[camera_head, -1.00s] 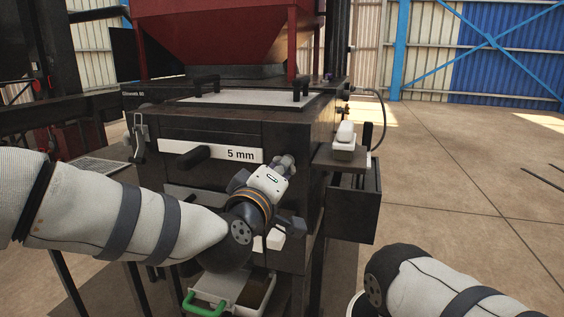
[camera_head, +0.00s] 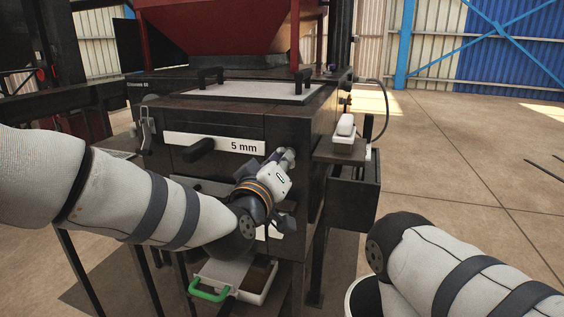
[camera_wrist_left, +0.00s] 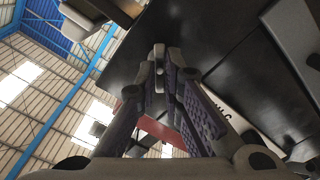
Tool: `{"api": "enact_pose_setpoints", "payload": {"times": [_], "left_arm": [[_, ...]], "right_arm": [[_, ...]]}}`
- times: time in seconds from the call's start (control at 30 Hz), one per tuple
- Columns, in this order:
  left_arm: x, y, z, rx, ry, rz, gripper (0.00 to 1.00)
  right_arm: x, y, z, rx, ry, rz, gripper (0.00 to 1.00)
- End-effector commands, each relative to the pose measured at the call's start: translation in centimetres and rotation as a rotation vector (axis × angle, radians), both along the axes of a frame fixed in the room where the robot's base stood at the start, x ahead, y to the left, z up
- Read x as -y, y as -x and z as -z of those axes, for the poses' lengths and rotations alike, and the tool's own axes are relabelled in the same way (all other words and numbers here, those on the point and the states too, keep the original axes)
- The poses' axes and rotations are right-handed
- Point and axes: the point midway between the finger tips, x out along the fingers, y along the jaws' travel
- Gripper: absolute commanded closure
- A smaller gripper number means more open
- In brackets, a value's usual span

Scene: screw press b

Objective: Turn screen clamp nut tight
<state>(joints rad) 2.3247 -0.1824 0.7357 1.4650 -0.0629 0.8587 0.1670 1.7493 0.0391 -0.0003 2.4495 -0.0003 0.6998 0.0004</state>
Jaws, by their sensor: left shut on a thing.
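My left gripper (camera_head: 287,155) reaches up to the right end of the press's dark front, just right of the white 5 mm screen label (camera_head: 231,145). Its fingers, seen close in the left wrist view (camera_wrist_left: 166,62), are closed together on something small against the dark metal. This is where the screen clamp nut would be, but fingers and wrist hide it, so its turn cannot be seen. The screen front has a black handle (camera_head: 199,149). My right forearm shows at lower right, but its gripper is out of view.
A metal latch (camera_head: 147,130) hangs at the front's left end. A side shelf (camera_head: 340,149) with a white device (camera_head: 345,126) stands right of the gripper. A tray with a green handle (camera_head: 208,291) sits below. Open floor lies to the right.

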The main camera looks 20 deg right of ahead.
Motion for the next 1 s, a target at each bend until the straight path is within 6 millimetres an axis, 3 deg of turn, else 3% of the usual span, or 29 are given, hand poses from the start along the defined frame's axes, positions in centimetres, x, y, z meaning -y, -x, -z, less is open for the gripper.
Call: {"api": "enact_pose_setpoints", "payload": {"times": [0.13, 0.2, 0.27, 0.6, 1.0], "left_arm": [[0.0, 0.0, -0.1, 0.005, -0.002, 0.0, 1.0], [0.0, 0.0, -0.1, 0.004, -0.002, 0.0, 0.8], [0.0, 0.0, -0.1, 0.003, -0.001, 0.0, 0.72], [-0.3, 0.4, 0.0, 0.001, -0.002, 0.0, 0.72], [-5.6, 8.3, 0.0, 0.0, -0.002, 0.001, 0.72]], "right_arm": [[0.0, 0.0, 0.0, 0.0, 0.0, 0.0, 1.0], [0.0, 0.0, 0.0, 0.0, 0.0, 0.0, 1.0], [0.0, 0.0, 0.0, 0.0, 0.0, 0.0, 1.0], [0.0, 0.0, 0.0, 0.0, 0.0, 0.0, 1.0], [0.0, 0.0, 0.0, 0.0, 0.0, 0.0, 1.0]]}}
